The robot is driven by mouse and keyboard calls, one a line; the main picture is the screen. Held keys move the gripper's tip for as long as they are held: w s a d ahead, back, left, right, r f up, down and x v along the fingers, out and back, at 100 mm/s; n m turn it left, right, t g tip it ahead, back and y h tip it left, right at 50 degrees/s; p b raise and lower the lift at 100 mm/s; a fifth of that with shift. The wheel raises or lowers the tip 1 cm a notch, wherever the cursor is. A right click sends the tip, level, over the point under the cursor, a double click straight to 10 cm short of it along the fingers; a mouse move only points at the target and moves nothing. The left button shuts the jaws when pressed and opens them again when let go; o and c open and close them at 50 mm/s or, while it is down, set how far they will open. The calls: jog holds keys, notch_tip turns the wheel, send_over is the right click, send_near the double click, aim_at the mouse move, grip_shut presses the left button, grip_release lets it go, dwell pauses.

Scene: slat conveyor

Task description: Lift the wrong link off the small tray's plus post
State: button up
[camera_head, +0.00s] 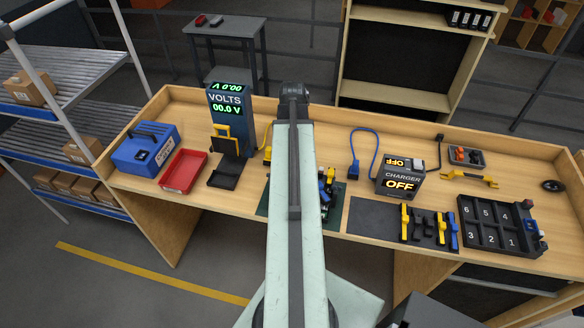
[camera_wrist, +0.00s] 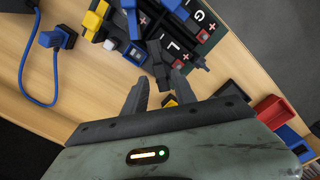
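A dark green tray or board (camera_wrist: 215,20) shows at the top of the wrist view, printed with white letters and pink plus marks. Red-topped posts (camera_wrist: 203,37) stand near the plus marks. I cannot tell which link is the wrong one. In the head view my arm hides most of the board (camera_head: 265,207).
The bench (camera_head: 320,125) also holds a blue box (camera_head: 147,148), a red tray (camera_head: 184,171), a voltmeter (camera_head: 227,104), a charger reading OFF (camera_head: 399,182), and a numbered black rack (camera_head: 490,226). A blue cable (camera_wrist: 26,65) lies left in the wrist view. A red bin (camera_wrist: 273,112) is at right.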

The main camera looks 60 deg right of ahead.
jog(key=f+b, duration=0.7)
jog(key=f, duration=0.1)
jog(key=shift+w+d, duration=0.25)
jog(key=shift+w, duration=0.05)
jog(key=shift+r, duration=0.2)
grip_shut()
